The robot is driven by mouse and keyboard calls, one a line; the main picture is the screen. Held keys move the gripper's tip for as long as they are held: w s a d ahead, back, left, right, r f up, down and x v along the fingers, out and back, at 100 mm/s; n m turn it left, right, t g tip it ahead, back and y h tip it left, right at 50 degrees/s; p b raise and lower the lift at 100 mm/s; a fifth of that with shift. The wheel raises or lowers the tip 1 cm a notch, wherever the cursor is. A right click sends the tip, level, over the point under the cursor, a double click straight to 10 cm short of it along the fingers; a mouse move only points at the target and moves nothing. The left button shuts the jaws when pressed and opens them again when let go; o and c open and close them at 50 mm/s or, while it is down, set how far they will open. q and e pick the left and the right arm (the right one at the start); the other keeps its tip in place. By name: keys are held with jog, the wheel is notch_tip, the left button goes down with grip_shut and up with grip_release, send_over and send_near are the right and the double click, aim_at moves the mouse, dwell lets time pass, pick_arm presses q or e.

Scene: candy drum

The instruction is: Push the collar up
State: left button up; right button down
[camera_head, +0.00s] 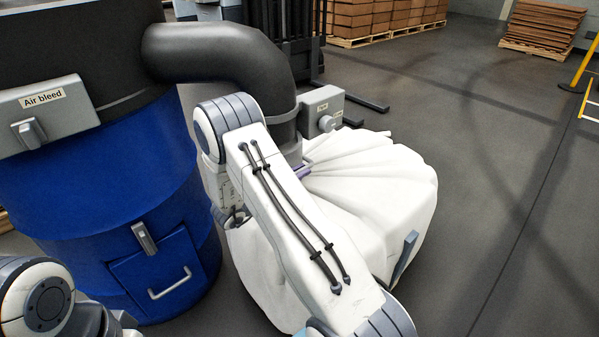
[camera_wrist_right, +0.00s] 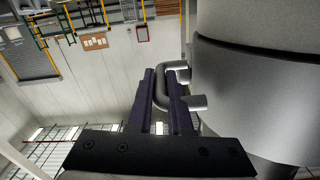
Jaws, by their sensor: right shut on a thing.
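In the head view a dark pipe (camera_head: 225,52) bends down into the gathered mouth of a white bag (camera_head: 385,190). A grey band rings its lower part. My right arm covers much of the spot where pipe and bag meet, so the collar cannot be made out clearly there. A purple finger of my right gripper (camera_head: 302,171) shows beside the arm, low at the pipe. In the right wrist view my right gripper (camera_wrist_right: 160,76) is shut on a grey loop handle (camera_wrist_right: 178,66), which sits beside a wide grey cylinder (camera_wrist_right: 240,90). My left gripper is out of view.
A blue drum (camera_head: 130,175) with an "Air bleed" box (camera_head: 48,115) stands at the left. A grey box with a knob (camera_head: 322,105) sits beside the pipe. Stacked cartons (camera_head: 365,15) and a pallet pile (camera_head: 540,28) are far back.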

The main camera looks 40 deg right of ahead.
aim_at(299, 170)
dwell(0.5)
notch_tip(299, 170, up, 7)
jog(key=p, duration=0.5)
jog(key=shift+f+p, duration=0.1)
jog(key=shift+p, duration=0.2)
jog(key=shift+w+f, duration=0.1)
jog(key=c, duration=0.8)
grip_release()
jog(key=shift+c, duration=0.2)
jog(key=a, duration=1)
jog(key=shift+s+a+p, duration=0.25)
jog(key=shift+s+p, duration=0.05)
jog(key=shift+s, duration=0.15)
